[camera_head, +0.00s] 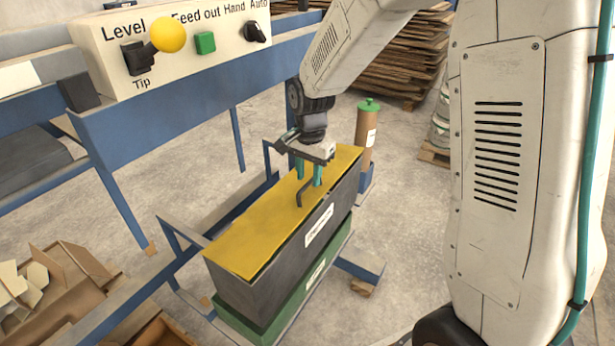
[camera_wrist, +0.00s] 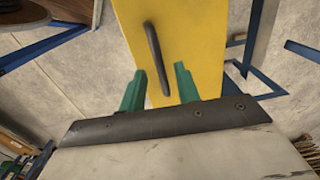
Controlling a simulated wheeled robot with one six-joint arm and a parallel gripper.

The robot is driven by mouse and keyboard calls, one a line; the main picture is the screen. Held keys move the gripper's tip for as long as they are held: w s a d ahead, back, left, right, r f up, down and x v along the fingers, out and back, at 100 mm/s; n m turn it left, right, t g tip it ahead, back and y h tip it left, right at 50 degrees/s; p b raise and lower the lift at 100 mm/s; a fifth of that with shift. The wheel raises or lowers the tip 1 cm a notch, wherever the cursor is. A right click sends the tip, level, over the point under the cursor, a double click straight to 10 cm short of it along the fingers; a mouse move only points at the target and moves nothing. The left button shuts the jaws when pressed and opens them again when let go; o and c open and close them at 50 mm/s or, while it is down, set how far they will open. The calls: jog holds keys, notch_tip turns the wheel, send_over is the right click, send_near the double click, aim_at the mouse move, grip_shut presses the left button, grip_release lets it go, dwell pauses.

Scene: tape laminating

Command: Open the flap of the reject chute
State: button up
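The reject chute is a long dark grey box (camera_head: 240,290) with a white label on its side. Its yellow flap (camera_head: 245,240) lies flat over the top, shut, and fills the middle of the wrist view (camera_wrist: 190,30). A dark bar handle (camera_head: 303,194) is fixed on the flap; in the wrist view the handle (camera_wrist: 154,50) runs lengthwise between my fingers. My gripper (camera_head: 309,180) points down over the handle end of the flap. Its two green fingers stand apart in the wrist view (camera_wrist: 160,72). I cannot tell whether they touch the handle or the flap.
A green box (camera_head: 295,300) is under the chute. Blue frame bars (camera_head: 185,112) run along the left. A control panel (camera_head: 180,45) with a yellow knob is at upper left. A brown cylinder (camera_head: 366,130) with a green cap stands behind. Open floor (camera_head: 405,210) lies to the right.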

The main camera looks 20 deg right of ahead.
jog(key=shift+f, duration=0.6)
jog(key=shift+c, duration=0.3)
grip_shut()
jog(key=shift+a+r, duration=0.1)
jog(key=shift+r, duration=0.05)
